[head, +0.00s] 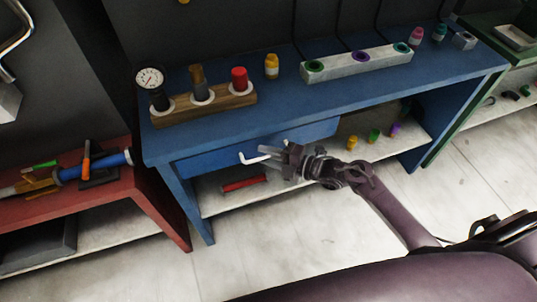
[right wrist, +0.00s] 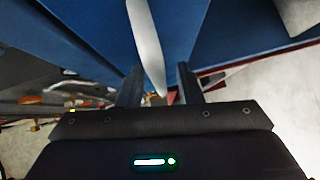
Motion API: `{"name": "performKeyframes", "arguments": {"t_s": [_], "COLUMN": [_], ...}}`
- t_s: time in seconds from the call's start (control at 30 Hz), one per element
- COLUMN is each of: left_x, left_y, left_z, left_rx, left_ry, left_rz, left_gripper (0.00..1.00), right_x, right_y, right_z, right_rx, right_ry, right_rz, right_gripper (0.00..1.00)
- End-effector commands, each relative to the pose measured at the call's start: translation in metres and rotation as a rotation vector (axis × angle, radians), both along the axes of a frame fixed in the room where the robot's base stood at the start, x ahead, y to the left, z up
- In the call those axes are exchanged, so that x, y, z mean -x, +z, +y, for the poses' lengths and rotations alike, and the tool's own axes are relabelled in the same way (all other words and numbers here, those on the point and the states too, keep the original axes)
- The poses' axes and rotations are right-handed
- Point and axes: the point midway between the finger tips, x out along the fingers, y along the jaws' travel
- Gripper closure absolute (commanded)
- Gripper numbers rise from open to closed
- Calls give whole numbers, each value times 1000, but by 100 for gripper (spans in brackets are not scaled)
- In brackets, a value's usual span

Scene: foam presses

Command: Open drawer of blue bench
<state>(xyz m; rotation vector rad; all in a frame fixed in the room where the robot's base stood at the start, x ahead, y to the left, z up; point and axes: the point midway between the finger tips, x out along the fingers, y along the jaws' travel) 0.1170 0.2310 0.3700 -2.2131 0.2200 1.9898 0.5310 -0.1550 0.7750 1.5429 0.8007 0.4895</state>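The blue bench (head: 225,130) stands across the middle of the head view. Its drawer (head: 205,163) has a blue front under the bench top and looks closed or nearly so. A white bar handle (head: 252,160) sticks out from the drawer front. My right gripper (head: 268,154) is at this handle, its fingers pointing toward the drawer. In the right wrist view the white handle (right wrist: 147,45) runs between the two parted fingers of the right gripper (right wrist: 158,88), with gaps beside it. My left gripper is not in view.
A wooden block (head: 210,108) with a gauge and bottles, and a pale holder (head: 355,65), stand on the bench top. A red bench (head: 160,205) is close on the left. The floor in front is clear.

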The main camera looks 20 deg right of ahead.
Motion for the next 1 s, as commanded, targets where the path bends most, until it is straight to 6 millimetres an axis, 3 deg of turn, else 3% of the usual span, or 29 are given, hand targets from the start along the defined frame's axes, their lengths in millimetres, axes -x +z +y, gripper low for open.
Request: {"name": "performKeyframes", "arguments": {"t_s": [0.07, 0.33, 0.73, 0.87, 1.0], "left_x": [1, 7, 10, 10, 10], "left_y": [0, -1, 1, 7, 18], "left_z": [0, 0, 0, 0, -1], "left_rx": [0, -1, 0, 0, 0], "left_ry": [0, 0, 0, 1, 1], "left_rz": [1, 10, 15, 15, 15], "left_gripper": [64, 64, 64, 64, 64], "right_x": [0, 0, 4, 17, 42], "right_y": [0, 0, 0, 1, 2], "right_z": [0, 0, -1, -1, -2], "right_rx": [0, 0, 1, 2, 3], "right_ry": [0, -1, 0, 0, 2], "right_rz": [0, 0, 2, 4, 7], "right_gripper": [68, 100, 100, 100, 100]}}
